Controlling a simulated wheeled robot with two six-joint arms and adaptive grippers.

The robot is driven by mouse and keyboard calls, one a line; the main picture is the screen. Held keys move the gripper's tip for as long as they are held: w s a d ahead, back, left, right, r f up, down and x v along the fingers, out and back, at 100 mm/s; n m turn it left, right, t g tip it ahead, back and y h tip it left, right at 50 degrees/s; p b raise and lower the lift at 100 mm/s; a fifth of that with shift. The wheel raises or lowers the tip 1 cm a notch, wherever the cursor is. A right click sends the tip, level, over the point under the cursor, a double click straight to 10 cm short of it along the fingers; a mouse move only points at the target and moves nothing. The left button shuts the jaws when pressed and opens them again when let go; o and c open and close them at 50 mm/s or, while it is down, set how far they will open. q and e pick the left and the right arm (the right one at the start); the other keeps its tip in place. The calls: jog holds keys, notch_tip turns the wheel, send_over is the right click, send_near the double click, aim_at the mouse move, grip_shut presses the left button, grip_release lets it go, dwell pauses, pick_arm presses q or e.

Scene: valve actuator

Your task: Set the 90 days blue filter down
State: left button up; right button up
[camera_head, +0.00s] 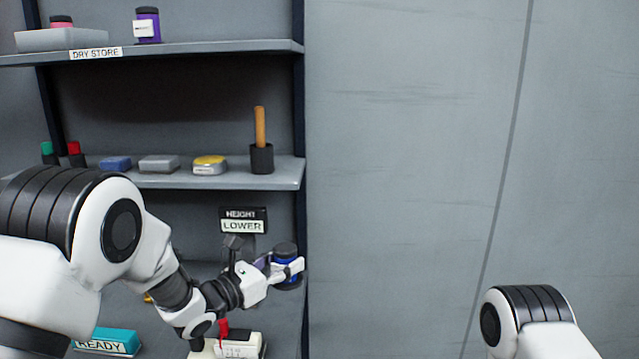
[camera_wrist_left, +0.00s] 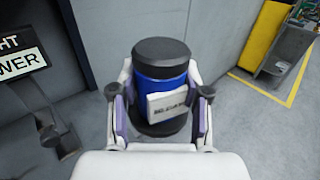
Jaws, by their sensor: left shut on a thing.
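The blue filter (camera_head: 286,251) is a blue cylinder with a black cap and a black base. In the left wrist view the filter (camera_wrist_left: 150,92) is upright between my fingers, with a white label whose text is blurred but seems to end in "DAYS". My left gripper (camera_head: 284,270) is shut on it, and its pale fingers (camera_wrist_left: 160,108) sit on both sides of the body. The filter is at the right end of the lower shelf area; I cannot tell whether its base touches anything. My right gripper is out of view.
A "HEIGHT LOWER" sign (camera_head: 243,220) stands just left of the filter. Above are a middle shelf (camera_head: 270,177) with a black cup (camera_head: 261,159) and the "DRY STORE" shelf (camera_head: 220,48). A teal "READY" box (camera_head: 118,338) and a cream box (camera_head: 240,345) are low down.

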pick_arm(q)
jog(key=s+a+f+n+t+y, duration=0.2)
jog(key=s+a+f+n+y, duration=0.2)
jog(key=s+a+f+y, duration=0.2)
jog(key=s+a+f+n+t+y, duration=0.2)
jog(key=s+a+f+n+y, duration=0.2)
jog(key=f, duration=0.7)
jog(key=s+a+y, duration=0.2)
jog(key=s+a, duration=0.1)
jog(key=s, duration=0.1)
jog(key=shift+f+n+t, duration=0.3)
jog(key=shift+t, duration=0.1)
jog(key=shift+d, duration=0.15)
